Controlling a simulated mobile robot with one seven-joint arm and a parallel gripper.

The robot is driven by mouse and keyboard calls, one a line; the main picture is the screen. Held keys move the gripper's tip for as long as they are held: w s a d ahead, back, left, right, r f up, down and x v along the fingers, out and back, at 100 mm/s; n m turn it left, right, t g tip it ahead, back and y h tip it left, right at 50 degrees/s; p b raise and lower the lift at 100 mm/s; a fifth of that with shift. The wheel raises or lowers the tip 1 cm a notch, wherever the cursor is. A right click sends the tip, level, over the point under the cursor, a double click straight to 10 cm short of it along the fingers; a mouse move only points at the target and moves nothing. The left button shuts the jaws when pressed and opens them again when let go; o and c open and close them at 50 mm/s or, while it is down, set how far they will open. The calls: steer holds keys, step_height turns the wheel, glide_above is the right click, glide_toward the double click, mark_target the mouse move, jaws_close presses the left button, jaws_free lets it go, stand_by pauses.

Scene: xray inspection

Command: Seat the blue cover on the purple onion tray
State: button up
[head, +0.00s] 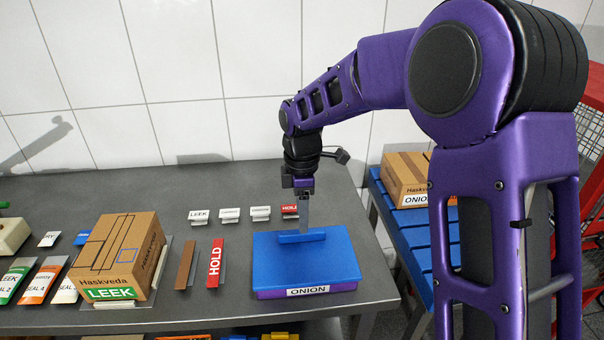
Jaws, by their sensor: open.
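The blue cover (330,262) lies flat over the purple onion tray (268,295), near the right end of the grey table. Only a low purple front edge of the tray shows under the cover, with a white ONION label on it. The cover has a raised blue bar handle (290,239) on top. My gripper (304,228) points straight down at the handle, its fingertips at or just behind the bar. The fingers are open; whether they touch the handle I cannot tell. The tray's inside is hidden.
A cardboard LEEK box (120,250) stands left on the table (210,312). A brown strip (186,265) and red HOLD sign (215,263) lie between. Small label cards (230,214) stand behind. An ONION box (405,175) sits on a blue slatted surface (400,228) at right.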

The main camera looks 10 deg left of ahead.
step_height(320, 180, up, 12)
steer(key=p, duration=0.1)
steer(key=shift+r, duration=0.1)
